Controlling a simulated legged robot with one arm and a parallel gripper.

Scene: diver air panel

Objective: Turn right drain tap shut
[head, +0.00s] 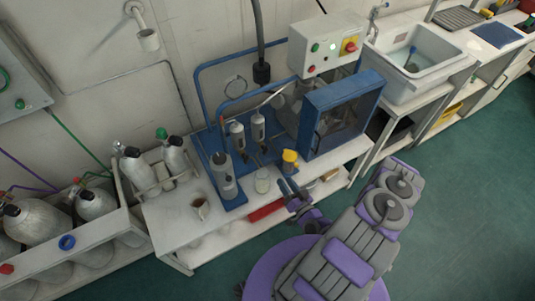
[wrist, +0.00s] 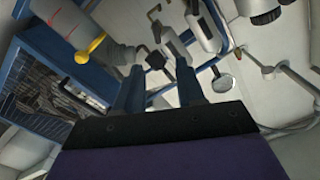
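A blue panel (head: 218,168) on the bench carries two grey filter bowls, a left one (head: 238,136) and a right one (head: 258,127). Small dark taps appear below them, too small to read in the head view. In the wrist view two pale bowls (wrist: 204,28) stand beyond the fingers, and a small dark tap-like part (wrist: 155,62) shows close to the gap between the fingertips. I cannot tell whether it is the right drain tap, or how it is turned. My gripper (wrist: 158,78) is open and empty, at the bench front, right of the bowls (head: 288,188).
A yellow-topped part (head: 290,157) and a glass jar (head: 262,181) stand near my gripper. A blue-framed box (head: 343,112) is to the right, below a white control box (head: 327,45). Gas cylinders (head: 97,204) stand farther left.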

